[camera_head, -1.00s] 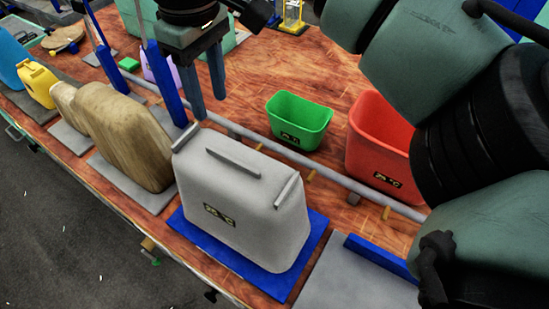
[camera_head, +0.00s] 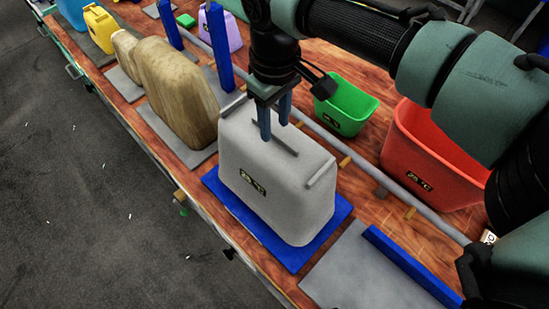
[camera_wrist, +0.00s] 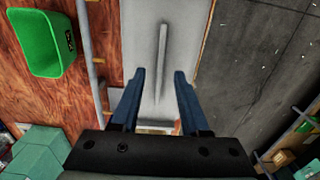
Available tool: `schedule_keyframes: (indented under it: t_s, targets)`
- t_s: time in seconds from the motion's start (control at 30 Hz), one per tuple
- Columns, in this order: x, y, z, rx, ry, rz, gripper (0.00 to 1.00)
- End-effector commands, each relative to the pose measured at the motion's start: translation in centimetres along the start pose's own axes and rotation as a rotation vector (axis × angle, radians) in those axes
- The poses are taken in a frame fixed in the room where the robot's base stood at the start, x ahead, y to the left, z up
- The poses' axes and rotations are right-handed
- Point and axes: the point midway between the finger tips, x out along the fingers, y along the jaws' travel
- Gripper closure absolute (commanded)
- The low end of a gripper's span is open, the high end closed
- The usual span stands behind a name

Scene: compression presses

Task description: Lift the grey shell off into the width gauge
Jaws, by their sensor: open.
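The grey shell (camera_head: 300,205) stands upright on a blue pad (camera_head: 222,201), with a label on its front and raised ribs along its top. My gripper (camera_head: 275,124) is open and empty over the shell's top, with its fingers beside the middle rib. In the wrist view the gripper (camera_wrist: 160,78) points down at the grey shell (camera_wrist: 143,35), and the thin middle rib (camera_wrist: 162,50) lies between the two fingers. I cannot tell whether the fingers touch the shell. Two blue uprights (camera_head: 219,50) stand behind left; I cannot tell for sure whether they are the width gauge.
A brown wood-like block (camera_head: 175,90) stands close left of the shell. A green bin (camera_head: 346,106) and a red bin (camera_head: 428,160) stand behind a grey rail (camera_head: 345,160). A grey plate with a blue bar (camera_head: 410,265) lies at front right.

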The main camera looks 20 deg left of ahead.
Motion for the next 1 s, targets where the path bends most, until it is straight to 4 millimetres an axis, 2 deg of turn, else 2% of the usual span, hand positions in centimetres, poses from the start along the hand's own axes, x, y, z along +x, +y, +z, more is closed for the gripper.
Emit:
schedule_keyframes:
  t_s: [0.17, 0.4, 0.47, 0.67, 1.0]
  targets:
    - [1.7, -0.1, -0.1, -0.002, 0.000, -0.001, 0.55]
    - [1.9, 0.0, -0.1, -0.002, 0.001, 0.000, 0.55]
    - [1.9, 0.0, -0.1, -0.002, 0.001, 0.000, 0.64]
    - [1.9, 0.0, -0.1, -0.001, 0.001, 0.000, 1.00]
    - [1.8, 0.0, -0.1, -0.001, 0.001, 0.000, 1.00]
